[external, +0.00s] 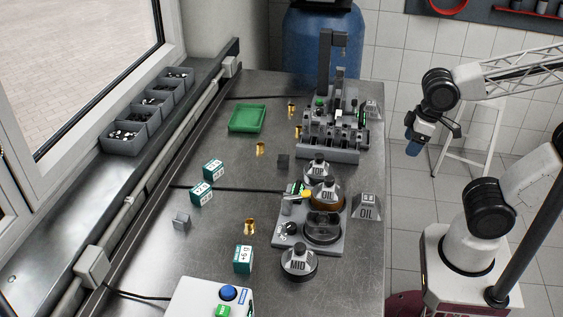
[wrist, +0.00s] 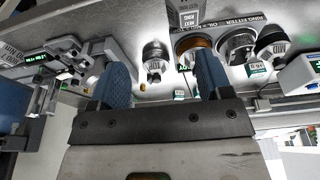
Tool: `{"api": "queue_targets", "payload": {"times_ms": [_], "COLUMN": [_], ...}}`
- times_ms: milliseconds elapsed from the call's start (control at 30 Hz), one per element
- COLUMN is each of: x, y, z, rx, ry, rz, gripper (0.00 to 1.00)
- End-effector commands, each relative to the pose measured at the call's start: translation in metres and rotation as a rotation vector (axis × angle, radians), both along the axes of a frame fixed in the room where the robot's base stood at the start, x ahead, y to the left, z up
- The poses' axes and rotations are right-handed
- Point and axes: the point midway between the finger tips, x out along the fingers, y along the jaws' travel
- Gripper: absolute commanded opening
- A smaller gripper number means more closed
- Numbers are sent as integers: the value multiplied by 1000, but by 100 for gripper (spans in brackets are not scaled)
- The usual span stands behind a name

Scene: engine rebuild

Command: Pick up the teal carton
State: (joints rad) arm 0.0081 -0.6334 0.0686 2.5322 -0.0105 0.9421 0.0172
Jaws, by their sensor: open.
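Several small teal cartons with white labels stand on the metal bench in the external view. One carton (external: 243,260) is near the front, just behind the white box with the blue button. Two more, a carton (external: 213,168) and a carton (external: 201,193), stand close together at the left middle. A teal and white carton (wrist: 256,68) also shows small at the right in the wrist view. My gripper (external: 412,149) is off the bench's right side, raised and empty, far from all the cartons. Its blue fingers stand apart in the wrist view (wrist: 162,60).
Dark pots with grey lids, such as the MID pot (external: 299,262), and a grey fixture (external: 323,232) fill the bench's right side. An engine block (external: 333,135) stands farther back. A green tray (external: 247,118) lies at the back left. Small brass pieces and grey cubes are scattered about.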

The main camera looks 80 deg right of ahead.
Motion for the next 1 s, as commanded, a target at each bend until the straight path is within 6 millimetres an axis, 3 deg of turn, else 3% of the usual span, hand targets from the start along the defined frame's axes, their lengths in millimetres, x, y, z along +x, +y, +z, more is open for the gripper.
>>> {"api": "queue_targets", "payload": {"times_ms": [733,1000], "x": [1,16], "y": [0,9], "z": [0,0], "rx": [2,55], "ry": [2,36], "rz": [-1,-42], "gripper": [77,77]}}
